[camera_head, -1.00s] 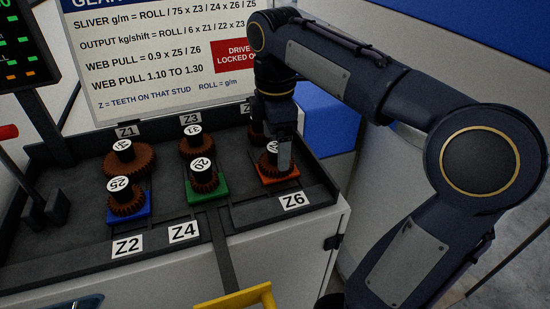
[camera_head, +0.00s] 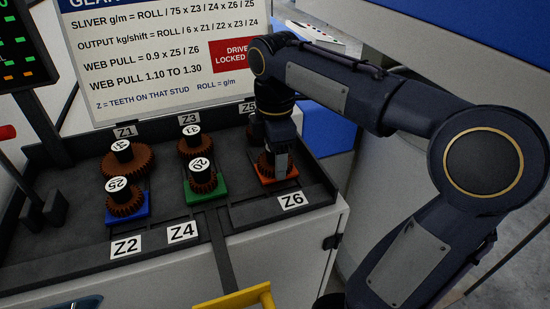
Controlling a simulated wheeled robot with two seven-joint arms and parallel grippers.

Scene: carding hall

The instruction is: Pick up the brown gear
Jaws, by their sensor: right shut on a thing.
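Several brown gears with white number labels stand on studs in the dark tray. My right gripper (camera_head: 279,160) is over the brown gear (camera_head: 266,167) at Z6, which sits on or just above an orange-red block (camera_head: 278,179). The gripper is shut on this gear and hides its top and label. Other brown gears stand at Z1 (camera_head: 128,164), Z2 (camera_head: 122,209), Z3 (camera_head: 196,152) and Z4 (camera_head: 203,185). The gear at Z5 is mostly hidden behind my right arm. My left gripper is not in view.
The dark tray (camera_head: 75,237) has raised edges and plates marked Z1 to Z6. A blue block (camera_head: 141,212) and a green block (camera_head: 218,193) lie under the Z2 and Z4 gears. A formula board (camera_head: 165,60) stands behind. A yellow handle (camera_head: 240,297) is at the front.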

